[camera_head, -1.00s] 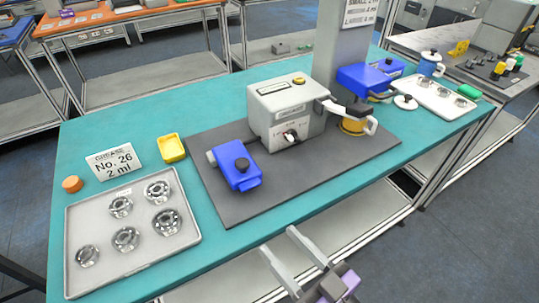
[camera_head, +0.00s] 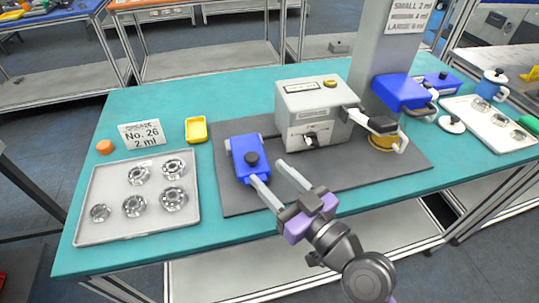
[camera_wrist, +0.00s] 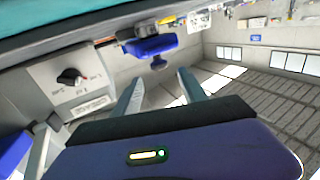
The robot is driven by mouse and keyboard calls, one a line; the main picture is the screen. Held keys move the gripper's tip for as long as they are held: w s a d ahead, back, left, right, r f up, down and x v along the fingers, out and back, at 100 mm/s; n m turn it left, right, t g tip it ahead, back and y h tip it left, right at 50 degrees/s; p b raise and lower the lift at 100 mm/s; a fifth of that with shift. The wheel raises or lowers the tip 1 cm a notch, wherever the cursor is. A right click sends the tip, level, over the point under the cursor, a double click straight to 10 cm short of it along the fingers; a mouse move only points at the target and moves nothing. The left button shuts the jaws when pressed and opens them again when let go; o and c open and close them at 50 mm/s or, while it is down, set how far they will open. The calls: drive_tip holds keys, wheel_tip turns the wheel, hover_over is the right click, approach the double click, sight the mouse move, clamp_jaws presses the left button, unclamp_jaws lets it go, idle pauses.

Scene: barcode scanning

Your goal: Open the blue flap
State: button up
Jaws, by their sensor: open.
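The blue flap (camera_head: 240,172) is a blue lidded unit with a black knob (camera_head: 251,158), left of the grey machine on the dark mat. It looks closed. In the wrist view the blue flap (camera_wrist: 152,46) is upside down, with its knob (camera_wrist: 158,63) ahead of the fingers. My gripper (camera_head: 267,171) is open and empty at the flap's front right. In the head view its left fingertip overlaps the flap's front edge; I cannot tell whether they touch. In the wrist view my gripper (camera_wrist: 160,79) shows a gap between its fingers and the knob.
The grey machine (camera_head: 307,98) with a black dial stands just right of my gripper. Another blue unit (camera_head: 402,90) is on the column. The mat's front strip (camera_head: 345,176) is clear.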

sight(256, 160)
drive_tip(key=shift+w+a, duration=0.2)
drive_tip(key=shift+w, duration=0.1)
drive_tip(key=shift+p+x, duration=0.95)
drive_tip(key=shift+x, duration=2.55)
drive_tip(key=shift+f, duration=0.1)
clamp_jaws()
